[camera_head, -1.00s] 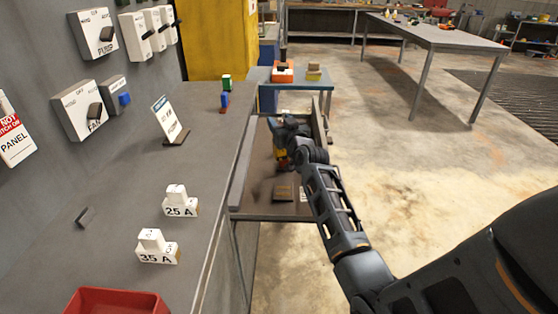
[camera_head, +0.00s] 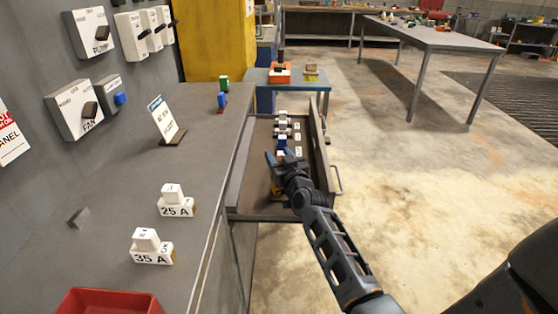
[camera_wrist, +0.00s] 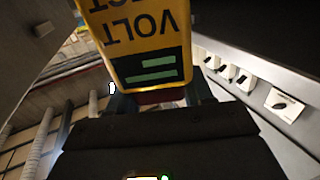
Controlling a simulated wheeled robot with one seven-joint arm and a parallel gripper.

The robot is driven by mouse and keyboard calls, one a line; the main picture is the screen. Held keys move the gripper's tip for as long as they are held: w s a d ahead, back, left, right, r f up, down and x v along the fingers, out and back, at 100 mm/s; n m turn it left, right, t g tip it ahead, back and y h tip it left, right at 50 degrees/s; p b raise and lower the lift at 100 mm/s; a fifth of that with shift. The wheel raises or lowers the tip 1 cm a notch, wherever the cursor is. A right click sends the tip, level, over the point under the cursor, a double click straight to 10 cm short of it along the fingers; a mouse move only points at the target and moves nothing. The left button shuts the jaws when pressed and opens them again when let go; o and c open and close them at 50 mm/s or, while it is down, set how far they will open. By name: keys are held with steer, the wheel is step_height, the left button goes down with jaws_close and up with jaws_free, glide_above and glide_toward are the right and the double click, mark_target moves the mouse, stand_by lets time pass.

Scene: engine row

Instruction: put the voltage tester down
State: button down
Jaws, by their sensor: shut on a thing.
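The voltage tester (camera_wrist: 140,45) is yellow with a dark display showing green bars, and its lettering appears upside down in the wrist view. My gripper (camera_wrist: 160,98) is shut on it, with dark fingers on either side of its lower end. In the head view my gripper (camera_head: 272,166) is over the near part of an open drawer (camera_head: 243,178) beside the counter. The tester is mostly hidden behind my gripper there. I cannot tell whether it touches the drawer floor.
Several small blocks (camera_head: 282,127) stand in the drawer's far part. On the counter (camera_head: 120,215) are the 25 A fuse (camera_head: 176,205), the 35 A fuse (camera_head: 150,250), a standing card (camera_head: 162,118) and a red bin (camera_head: 108,302). A small blue table (camera_head: 260,76) stands beyond the drawer.

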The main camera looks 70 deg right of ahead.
steer(key=shift+c, duration=1.4)
jaws_free()
steer(key=s+a+f+n+t+y, duration=0.15)
steer(key=s+a, duration=0.35)
steer(key=a, duration=0.5)
steer(key=s+a+n+y, duration=0.1)
steer(key=s+a+y, duration=0.1)
steer(key=s+a, duration=0.5)
steer(key=s+a+f+n+t+y, duration=0.1)
steer(key=s+a+y, duration=0.15)
steer(key=a, duration=0.95)
steer(key=s+a+r+n+y, duration=0.2)
steer(key=s+a+r+y, duration=0.1)
steer(key=s+a, duration=0.4)
steer(key=s+a+r+n+y, duration=0.3)
steer(key=s+a+r, duration=0.2)
steer(key=s+a, duration=0.2)
steer(key=shift+r+y+b, duration=0.35)
steer(key=shift+y+b, duration=0.05)
steer(key=shift+b, duration=0.05)
steer(key=shift+s+n+g, duration=0.1)
steer(key=shift+n+g, duration=0.15)
